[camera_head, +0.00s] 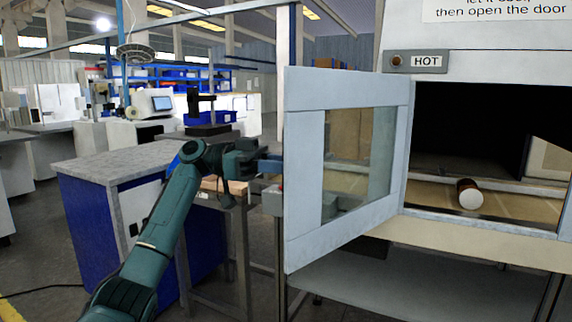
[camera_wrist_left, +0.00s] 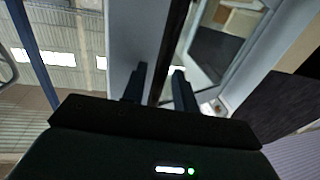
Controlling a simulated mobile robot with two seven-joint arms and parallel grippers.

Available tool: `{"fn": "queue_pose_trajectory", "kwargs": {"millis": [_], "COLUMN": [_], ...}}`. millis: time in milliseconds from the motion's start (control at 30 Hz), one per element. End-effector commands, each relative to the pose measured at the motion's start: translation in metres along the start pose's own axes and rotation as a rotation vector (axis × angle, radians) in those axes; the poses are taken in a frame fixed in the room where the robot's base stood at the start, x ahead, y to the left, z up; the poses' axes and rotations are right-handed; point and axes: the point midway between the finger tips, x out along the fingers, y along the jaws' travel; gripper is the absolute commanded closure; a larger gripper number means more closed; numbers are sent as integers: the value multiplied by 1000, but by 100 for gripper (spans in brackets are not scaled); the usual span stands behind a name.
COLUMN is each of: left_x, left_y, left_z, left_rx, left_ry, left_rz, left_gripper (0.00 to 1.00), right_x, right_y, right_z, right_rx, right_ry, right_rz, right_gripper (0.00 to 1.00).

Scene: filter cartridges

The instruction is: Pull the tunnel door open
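The tunnel door (camera_head: 304,160), a pale grey frame with a window, stands swung wide open to the left of the opening. The tunnel interior (camera_head: 465,130) is exposed. My left gripper (camera_head: 270,165) is at the door's outer left edge; its fingertips are partly hard to make out there. In the left wrist view, its two fingers (camera_wrist_left: 160,85) are apart, with a dark upright bar (camera_wrist_left: 170,50) between them and visible gaps beside it. Whether this bar is the door's handle I cannot tell. My right gripper is not in view.
A dark cartridge with a white end (camera_head: 469,194) lies on the belt inside the tunnel. A "HOT" label (camera_head: 427,61) with a lamp is above the opening. A blue cabinet with a grey top (camera_head: 110,165) stands behind my left arm.

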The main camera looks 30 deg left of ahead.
Motion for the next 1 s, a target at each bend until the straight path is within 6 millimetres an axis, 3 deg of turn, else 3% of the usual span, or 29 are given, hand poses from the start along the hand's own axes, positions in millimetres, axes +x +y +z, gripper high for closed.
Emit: {"fn": "queue_pose_trajectory", "kwargs": {"millis": [267,700,1000], "left_x": [-9,-98,-130], "left_y": [0,0,0], "left_z": [0,-2,0], "left_rx": [0,1,1], "left_ry": [-1,1,1], "left_rz": [-1,-2,1], "left_gripper": [71,71,71], "right_x": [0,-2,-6], "right_y": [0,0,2], "right_z": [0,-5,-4], "right_rx": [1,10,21], "right_ry": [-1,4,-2], "right_rz": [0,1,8], "right_gripper": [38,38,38]}}
